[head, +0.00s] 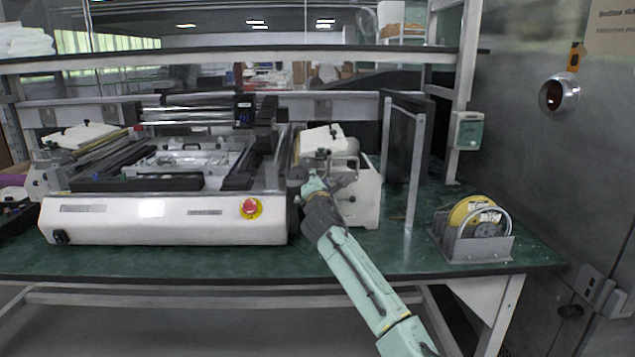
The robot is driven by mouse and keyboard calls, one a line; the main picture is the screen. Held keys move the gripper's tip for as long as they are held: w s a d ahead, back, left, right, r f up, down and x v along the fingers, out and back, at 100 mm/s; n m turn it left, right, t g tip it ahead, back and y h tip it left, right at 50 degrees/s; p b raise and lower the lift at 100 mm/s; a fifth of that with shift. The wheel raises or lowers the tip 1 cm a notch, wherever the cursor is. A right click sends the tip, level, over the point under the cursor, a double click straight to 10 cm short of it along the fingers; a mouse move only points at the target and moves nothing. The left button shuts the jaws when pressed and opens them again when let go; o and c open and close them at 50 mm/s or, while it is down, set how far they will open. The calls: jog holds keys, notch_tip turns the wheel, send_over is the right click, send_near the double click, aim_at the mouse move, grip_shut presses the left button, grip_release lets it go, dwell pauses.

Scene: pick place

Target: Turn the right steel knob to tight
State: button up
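My arm reaches up from the lower right, and my gripper (312,181) is at the right end of the long white machine (165,218), in front of a smaller white unit (366,195). A metal bracket or handle (345,160) shows on this unit just behind and above my gripper. I cannot make out a steel knob there; it may be hidden by the gripper or too small to tell. The fingers are small and overlap the machine parts, so their opening and any contact are unclear.
A red stop button (250,208) is on the machine's front. An upright dark panel in a grey frame (417,170) stands right of the unit. A rack with yellow reels (473,246) is farther right. Green tabletop (400,240) is bare between them. A shelf (230,60) runs above.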

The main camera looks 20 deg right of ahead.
grip_shut()
jog(key=shift+f+m, duration=0.1)
jog(key=shift+m, duration=0.2)
jog(key=shift+m+p, duration=0.4)
jog(key=shift+m, duration=2.9)
jog(key=shift+o, duration=2.4)
grip_release()
jog(key=shift+s, duration=0.1)
